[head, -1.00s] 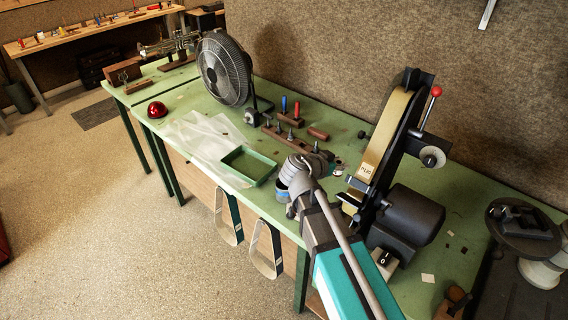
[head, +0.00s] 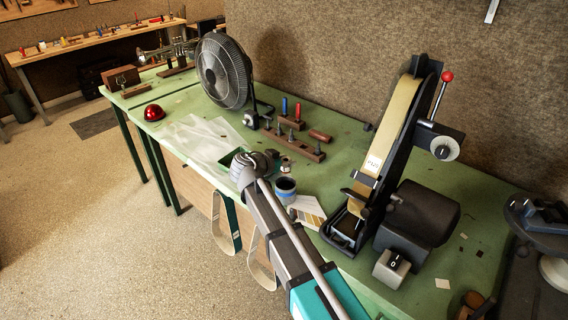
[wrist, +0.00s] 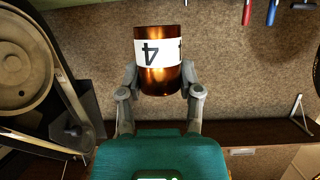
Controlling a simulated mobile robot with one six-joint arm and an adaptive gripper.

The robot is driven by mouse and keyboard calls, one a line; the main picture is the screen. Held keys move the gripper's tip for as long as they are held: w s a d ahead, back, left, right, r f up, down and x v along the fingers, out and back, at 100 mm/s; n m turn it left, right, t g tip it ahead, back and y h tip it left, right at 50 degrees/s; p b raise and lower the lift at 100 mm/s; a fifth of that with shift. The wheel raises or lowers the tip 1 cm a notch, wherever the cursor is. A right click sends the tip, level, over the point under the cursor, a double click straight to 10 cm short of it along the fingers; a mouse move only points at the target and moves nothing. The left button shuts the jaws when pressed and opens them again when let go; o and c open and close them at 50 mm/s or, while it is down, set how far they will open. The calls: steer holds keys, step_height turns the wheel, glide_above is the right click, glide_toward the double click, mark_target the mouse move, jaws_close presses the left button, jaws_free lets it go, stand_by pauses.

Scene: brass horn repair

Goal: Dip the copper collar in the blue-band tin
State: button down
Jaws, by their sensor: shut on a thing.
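The copper collar (wrist: 160,80) is a shiny ring with a white label bearing an upside-down 4. In the wrist view my gripper (wrist: 158,93) is shut on it, a finger on each side. The blue-band tin (head: 286,191) stands on the green bench in the head view, just right of my arm's end. The collar and fingertips are hidden behind my wrist in the head view, so the gap between collar and tin cannot be judged.
A green tray (head: 232,157) is partly hidden behind my wrist. A wooden tool block (head: 297,144), a fan (head: 223,70) and a red dome (head: 154,112) stand farther back. A belt sander (head: 390,130) rises right of the tin. Pale striped sheets (head: 308,212) lie beside it.

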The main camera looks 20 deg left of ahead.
mark_target(286, 178)
steer(key=shift+f, duration=0.15)
step_height(286, 178, down, 8)
steer(key=b, duration=0.8)
steer(key=shift+f, duration=0.1)
steer(key=shift+s+d+f+b, duration=0.1)
steer(key=shift+b, duration=0.3)
steer(key=shift+f, duration=0.1)
stand_by(0.7)
steer(key=shift+r+p, duration=0.6)
steer(key=shift+p, duration=0.05)
step_height(286, 178, up, 7)
steer(key=p, duration=0.6)
steer(key=shift+p, duration=0.4)
